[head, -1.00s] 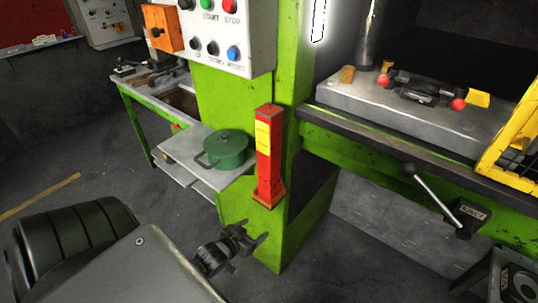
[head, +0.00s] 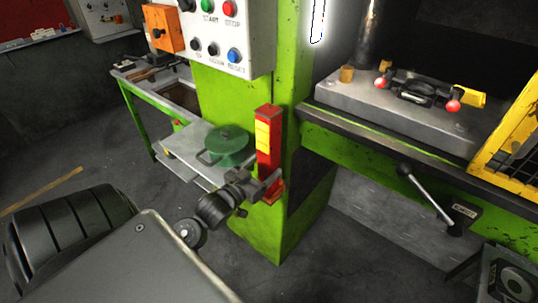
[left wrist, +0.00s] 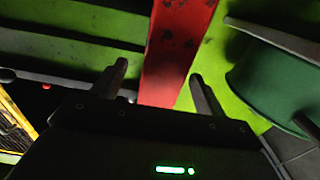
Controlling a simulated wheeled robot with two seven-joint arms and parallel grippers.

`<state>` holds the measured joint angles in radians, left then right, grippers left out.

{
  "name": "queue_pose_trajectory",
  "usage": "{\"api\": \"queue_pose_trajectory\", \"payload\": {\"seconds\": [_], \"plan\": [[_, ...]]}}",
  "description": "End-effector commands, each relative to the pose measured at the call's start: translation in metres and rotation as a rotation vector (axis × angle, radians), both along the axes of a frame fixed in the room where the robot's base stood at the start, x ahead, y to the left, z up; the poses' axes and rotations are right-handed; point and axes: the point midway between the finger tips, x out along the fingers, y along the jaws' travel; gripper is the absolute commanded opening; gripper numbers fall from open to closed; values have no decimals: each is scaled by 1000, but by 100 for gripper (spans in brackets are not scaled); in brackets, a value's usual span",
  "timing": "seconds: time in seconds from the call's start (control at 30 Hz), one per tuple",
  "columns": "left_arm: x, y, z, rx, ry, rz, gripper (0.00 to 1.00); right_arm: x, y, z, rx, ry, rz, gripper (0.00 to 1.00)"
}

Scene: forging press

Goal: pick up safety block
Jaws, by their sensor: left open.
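The safety block (head: 268,141) is a tall red bar with a yellow label, standing upright against the green press column. My left gripper (head: 262,187) is at the lower part of the block in the head view. In the left wrist view, the red block (left wrist: 178,45) shows between the two open fingers of the left gripper (left wrist: 158,70). I cannot tell whether either finger touches it. The gripper hides part of the block's lower end in the head view. My right gripper is not in view.
A green pot (head: 228,145) stands on a grey shelf (head: 185,150) left of the block; it is close by in the left wrist view (left wrist: 275,85). A control panel (head: 228,35) is above. A lever (head: 428,192) and a yellow guard (head: 510,130) are at the right.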

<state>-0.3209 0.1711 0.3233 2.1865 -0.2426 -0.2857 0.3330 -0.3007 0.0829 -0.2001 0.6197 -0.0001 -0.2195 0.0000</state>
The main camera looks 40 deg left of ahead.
Motion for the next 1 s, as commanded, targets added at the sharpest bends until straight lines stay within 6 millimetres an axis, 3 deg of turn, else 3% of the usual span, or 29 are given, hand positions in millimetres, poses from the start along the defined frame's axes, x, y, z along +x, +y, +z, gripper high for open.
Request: {"api": "queue_pose_trajectory", "payload": {"seconds": [0.23,0.57,0.83,1.0], "plan": [[9,1,2,-1,0,0,73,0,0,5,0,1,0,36],[52,5,3,-1,0,0,73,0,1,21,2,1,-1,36],[55,5,1,0,1,0,73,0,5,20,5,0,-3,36],[55,5,1,0,1,0,53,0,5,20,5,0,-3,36]]}}
